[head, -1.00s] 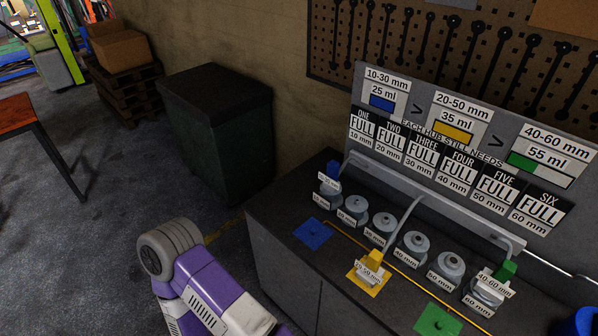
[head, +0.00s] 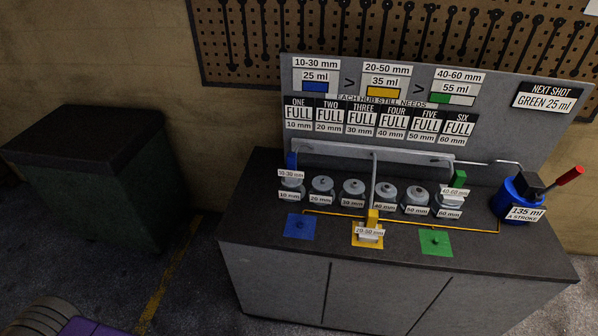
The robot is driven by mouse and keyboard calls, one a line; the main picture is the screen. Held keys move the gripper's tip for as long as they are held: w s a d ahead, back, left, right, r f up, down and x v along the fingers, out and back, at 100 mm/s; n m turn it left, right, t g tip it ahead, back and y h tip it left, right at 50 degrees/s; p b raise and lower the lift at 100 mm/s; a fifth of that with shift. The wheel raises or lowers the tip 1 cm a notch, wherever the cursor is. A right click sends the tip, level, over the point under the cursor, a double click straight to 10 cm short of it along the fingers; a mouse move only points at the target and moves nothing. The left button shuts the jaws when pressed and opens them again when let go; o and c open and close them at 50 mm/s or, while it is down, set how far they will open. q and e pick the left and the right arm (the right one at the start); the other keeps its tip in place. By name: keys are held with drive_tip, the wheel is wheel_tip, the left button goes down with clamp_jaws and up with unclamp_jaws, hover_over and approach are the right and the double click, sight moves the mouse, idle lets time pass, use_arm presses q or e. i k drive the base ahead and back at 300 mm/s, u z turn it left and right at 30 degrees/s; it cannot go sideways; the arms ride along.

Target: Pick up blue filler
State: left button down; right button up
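The blue filler (head: 291,160) is a small upright blue block with a "10-30 mm" label, at the left end of the hub row. It sits over or just behind the "10 mm" hub (head: 290,188); its lower part is hidden by the label, so I cannot tell whether they touch. A flat blue pad (head: 299,227) lies bare in front of it. Neither of my grippers shows in the head view. Only a purple piece of my arm shows at the bottom left, well away from the bench.
The yellow filler (head: 373,218) is on the yellow pad. The green filler (head: 459,178) is at the "60 mm" hub. A blue pump (head: 512,198) with a red-handled lever stands at the right. A dark cabinet (head: 90,170) is left of the bench (head: 400,265), with floor between.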

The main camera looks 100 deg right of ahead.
sight(290, 174)
drive_tip(key=z, duration=1.9)
